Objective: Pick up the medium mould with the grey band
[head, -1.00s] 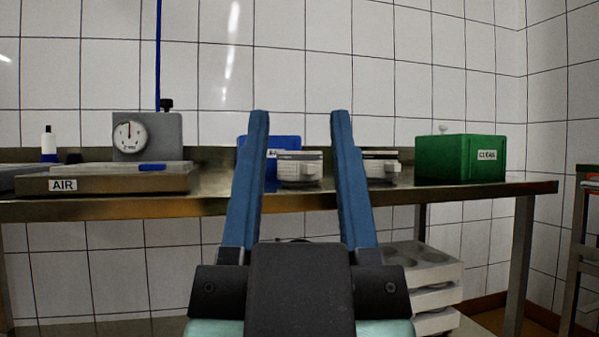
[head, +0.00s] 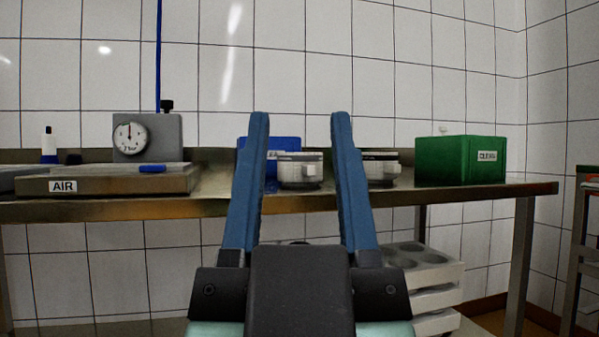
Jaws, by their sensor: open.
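A white mould (head: 299,171) with a grey band near its top and a small block on its right side stands on the steel table. In the head view it shows in the gap between the two blue fingers of my gripper (head: 299,118). The fingers are apart and nothing is held between them. They point toward the table, and the mould appears beyond them. A second white mould (head: 383,168) with a dark band stands to the right, partly hidden by the right finger.
A blue box (head: 283,145) stands behind the moulds, partly hidden by the left finger. A green box (head: 446,160) stands at right. A scale-like platform (head: 110,181) labelled AIR and a dial gauge (head: 131,137) stand at left. White crates (head: 436,297) are stacked below the table (head: 215,203).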

